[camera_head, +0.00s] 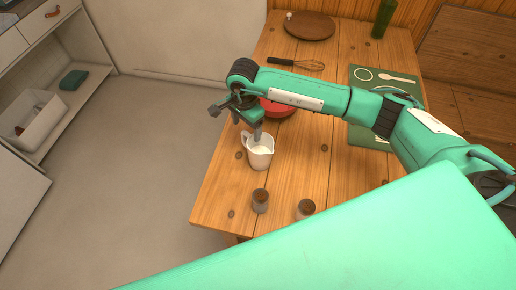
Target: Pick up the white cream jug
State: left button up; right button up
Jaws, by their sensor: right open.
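The white cream jug (259,155) stands upright on the wooden table, near its left edge, with its handle on the left side. My right gripper (256,133) is directly above the jug, pointing down, with its jaws open. A fingertip reaches the jug's rim in the picture; I cannot tell whether it touches. My left gripper is not in view.
A red bowl (279,107) lies partly hidden behind my right arm. Two small lidded jars (260,200) (305,208) stand in front of the jug. A whisk (297,63), a round wooden board (310,26) and a green mat (360,81) lie farther back.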

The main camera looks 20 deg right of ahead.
aim_at(247, 133)
jog(key=shift+f, duration=0.65)
notch_tip(247, 133, down, 4)
jog(key=shift+f+p, duration=0.1)
jog(key=shift+p, duration=1)
jog(key=shift+f, duration=0.55)
jog(key=c, duration=1.3)
jog(key=shift+c, duration=0.4)
jog(key=shift+r, duration=0.15)
